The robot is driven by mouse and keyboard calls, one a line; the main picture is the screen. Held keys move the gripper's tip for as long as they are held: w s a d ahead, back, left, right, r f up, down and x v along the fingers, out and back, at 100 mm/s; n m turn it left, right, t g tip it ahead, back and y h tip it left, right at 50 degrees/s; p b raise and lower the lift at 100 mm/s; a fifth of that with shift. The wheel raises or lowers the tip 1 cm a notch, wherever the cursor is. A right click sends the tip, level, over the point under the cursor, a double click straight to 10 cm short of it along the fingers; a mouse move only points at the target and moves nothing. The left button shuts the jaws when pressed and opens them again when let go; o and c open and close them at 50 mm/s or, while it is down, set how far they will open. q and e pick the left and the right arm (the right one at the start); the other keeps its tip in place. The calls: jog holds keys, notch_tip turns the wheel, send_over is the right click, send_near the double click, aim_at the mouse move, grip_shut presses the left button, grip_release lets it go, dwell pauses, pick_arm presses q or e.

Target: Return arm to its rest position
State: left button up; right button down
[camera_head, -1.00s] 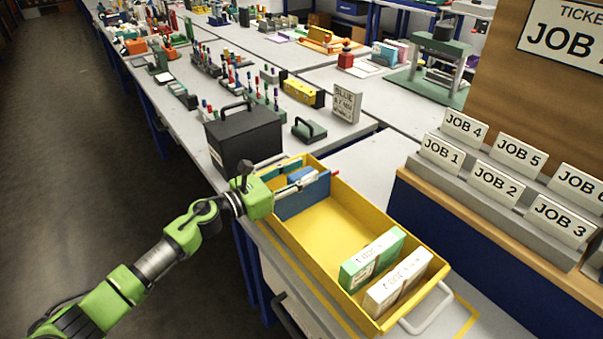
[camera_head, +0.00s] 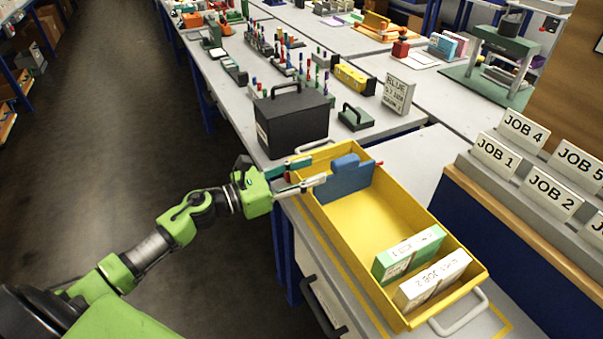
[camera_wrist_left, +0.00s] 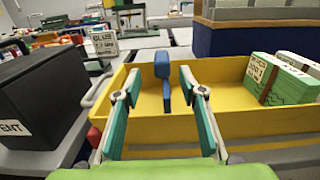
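My left gripper (camera_head: 314,171) reaches in from the left to the near left side of a yellow bin (camera_head: 405,200). Its two green-grey fingers are spread apart, with nothing between them. In the left wrist view the open fingers (camera_wrist_left: 160,88) frame a blue divider (camera_wrist_left: 163,78), which stands beyond them inside the bin. The head view shows the divider (camera_head: 347,178) upright near the bin's far end. My right gripper is in neither view.
A black box (camera_head: 292,124) stands behind the gripper. A green pack (camera_head: 408,253) and a white pack (camera_head: 433,280) stand in the bin's near end. A job-card rack (camera_head: 530,190) is at right. Open floor (camera_head: 120,150) lies left of the bench.

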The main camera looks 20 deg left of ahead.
pick_arm(q)
jog(key=shift+v, duration=0.8)
